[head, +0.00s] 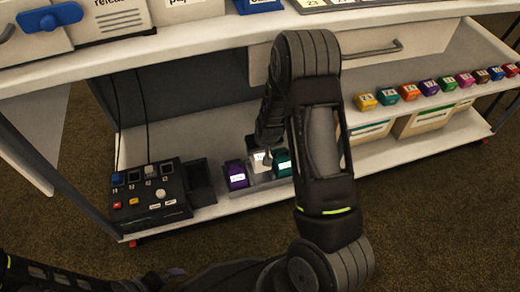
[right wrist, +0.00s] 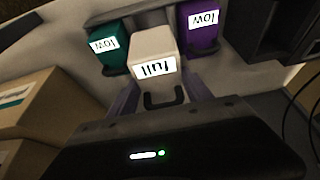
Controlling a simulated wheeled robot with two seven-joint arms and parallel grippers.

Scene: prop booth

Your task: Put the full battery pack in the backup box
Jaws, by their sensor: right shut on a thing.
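The full battery pack (right wrist: 153,45) is white, with a "full" label and a dark handle, in the right wrist view. In the head view the white pack (head: 261,156) shows between a purple and a green pack. My right gripper (right wrist: 160,92) is shut on the full pack, one finger on each side. In the head view this gripper (head: 266,160) is partly hidden by my own arm. I cannot tell whether the pack is clear of its holder. A dark, open, empty box (head: 199,183) stands left of the packs; no backup label is readable. My left gripper does not show.
A purple pack (head: 236,175) and a green pack (head: 282,163), both marked "low", flank the white pack closely. A black control panel (head: 150,196) with buttons adjoins the dark box. Small coloured blocks (head: 408,91) line the shelf at right. The upper counter (head: 140,52) overhangs the lower shelf.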

